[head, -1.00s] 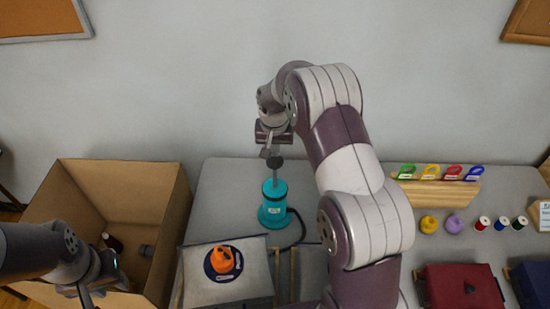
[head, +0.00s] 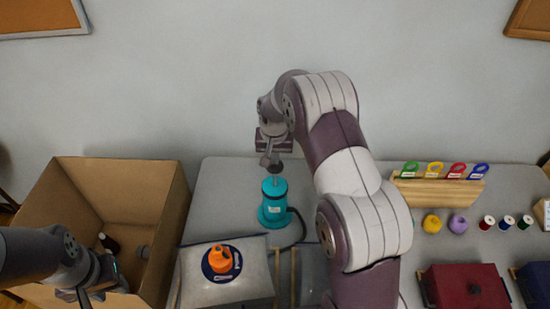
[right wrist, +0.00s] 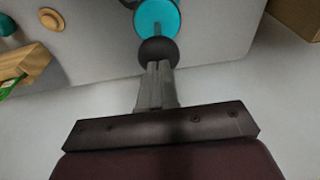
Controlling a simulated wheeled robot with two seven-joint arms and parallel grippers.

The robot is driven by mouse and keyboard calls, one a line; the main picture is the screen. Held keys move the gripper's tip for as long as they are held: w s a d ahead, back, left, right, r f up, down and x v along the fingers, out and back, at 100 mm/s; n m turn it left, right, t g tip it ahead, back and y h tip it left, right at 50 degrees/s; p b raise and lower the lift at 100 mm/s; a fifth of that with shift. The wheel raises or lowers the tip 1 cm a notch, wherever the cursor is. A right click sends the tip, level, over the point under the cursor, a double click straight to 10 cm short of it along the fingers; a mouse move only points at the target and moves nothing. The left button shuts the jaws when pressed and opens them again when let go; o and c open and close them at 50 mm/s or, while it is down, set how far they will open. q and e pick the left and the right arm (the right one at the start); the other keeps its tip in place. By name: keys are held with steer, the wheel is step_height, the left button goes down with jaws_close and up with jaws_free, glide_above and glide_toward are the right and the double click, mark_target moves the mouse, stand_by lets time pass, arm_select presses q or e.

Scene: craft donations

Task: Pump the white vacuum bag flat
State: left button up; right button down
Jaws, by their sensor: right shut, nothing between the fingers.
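The white vacuum bag (head: 244,290) lies on the table at the lower left of the head view. An orange fitting (head: 221,258) sits on its dark round valve patch (head: 236,272). Behind it stands a teal pump (head: 273,203) with a thin rod and a dark knob (head: 273,167) on top. My right gripper (head: 271,158) is shut and empty, its fingertips at the knob; in the right wrist view the fingertips (right wrist: 158,66) meet the round knob (right wrist: 157,51). My left gripper (head: 84,297) is at the lower left, by the cardboard box; its fingers are unclear.
A cardboard box (head: 165,230) with a few items inside stands left of the table. A dark hose (head: 299,226) leaves the pump. At right are a wooden rack (head: 430,192) with coloured tags, yarn balls, thread spools and a red box (head: 470,285).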

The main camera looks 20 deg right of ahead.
mark_target(275, 171)
steer(key=shift+f+b, duration=1.85)
steer(key=shift+f, duration=1.3)
step_height(275, 171, up, 11)
steer(key=p, duration=0.8)
steer(key=shift+f, duration=0.1)
